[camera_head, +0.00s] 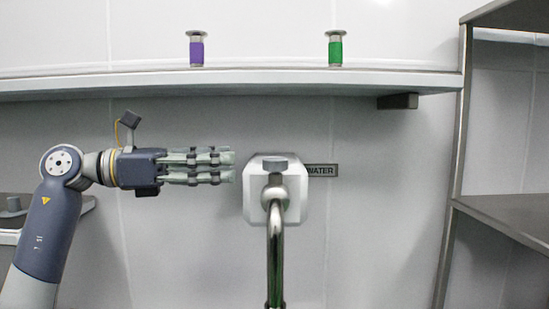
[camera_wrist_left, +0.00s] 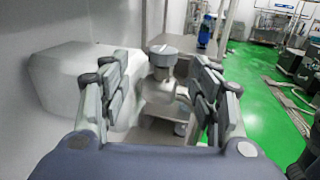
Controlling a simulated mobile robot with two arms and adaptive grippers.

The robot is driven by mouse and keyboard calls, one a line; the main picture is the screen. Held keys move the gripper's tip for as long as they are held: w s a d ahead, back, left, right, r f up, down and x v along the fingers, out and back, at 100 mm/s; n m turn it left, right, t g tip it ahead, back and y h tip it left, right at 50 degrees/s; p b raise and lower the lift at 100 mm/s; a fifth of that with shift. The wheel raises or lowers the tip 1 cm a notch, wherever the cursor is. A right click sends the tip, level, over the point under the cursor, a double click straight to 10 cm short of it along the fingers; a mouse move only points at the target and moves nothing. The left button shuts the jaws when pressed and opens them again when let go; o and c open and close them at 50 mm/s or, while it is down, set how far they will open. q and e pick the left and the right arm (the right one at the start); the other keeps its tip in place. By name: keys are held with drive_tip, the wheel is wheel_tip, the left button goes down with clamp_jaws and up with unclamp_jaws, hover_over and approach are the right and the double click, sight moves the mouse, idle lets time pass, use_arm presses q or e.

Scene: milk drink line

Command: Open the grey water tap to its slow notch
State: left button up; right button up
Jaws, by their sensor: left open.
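The water tap (camera_head: 275,192) has a white wall housing, a grey knob (camera_head: 275,164) on top and a curved metal spout pipe (camera_head: 275,250) running down. A dark-lettered WATER label (camera_head: 322,170) is beside it, partly hidden by the housing. My left gripper (camera_head: 233,165) points right, its fingertips just left of the housing and apart from it, at about the knob's height. In the left wrist view, the open fingers (camera_wrist_left: 160,85) are spread with nothing between their pads, and the grey knob (camera_wrist_left: 164,54) shows ahead between them. The housing (camera_wrist_left: 70,75) is to the left there. My right gripper is not in view.
A wall shelf (camera_head: 230,84) above holds a purple-banded piece (camera_head: 196,48) and a green-banded piece (camera_head: 335,48). A metal rack (camera_head: 505,215) stands at the right. Clear wall lies between rack and tap. The left wrist view shows green floor (camera_wrist_left: 255,75) beyond.

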sight(275, 158)
use_arm(q)
drive_tip(key=x, duration=0.1)
drive_tip(key=p+x, duration=0.1)
drive_tip(key=x, duration=0.1)
drive_tip(key=s+x, duration=0.1)
drive_tip(key=shift+w+d+r+p, duration=0.15)
drive_tip(key=shift+d+r+p, duration=0.2)
drive_tip(key=shift+d, duration=0.1)
drive_tip(key=x, duration=0.2)
drive_tip(key=p+x, duration=0.1)
drive_tip(key=x, duration=0.2)
drive_tip(key=shift+w+f+p, duration=0.2)
drive_tip(key=shift+w+p, duration=0.05)
drive_tip(key=shift+p, duration=0.05)
drive_tip(key=shift+d, duration=0.2)
drive_tip(key=shift+f, duration=0.1)
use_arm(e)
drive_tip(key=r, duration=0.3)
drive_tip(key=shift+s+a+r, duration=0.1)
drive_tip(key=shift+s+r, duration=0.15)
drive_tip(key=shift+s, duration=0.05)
use_arm(q)
drive_tip(key=shift+w, duration=0.1)
drive_tip(key=shift+c, duration=0.8)
drive_tip(key=c, duration=0.9)
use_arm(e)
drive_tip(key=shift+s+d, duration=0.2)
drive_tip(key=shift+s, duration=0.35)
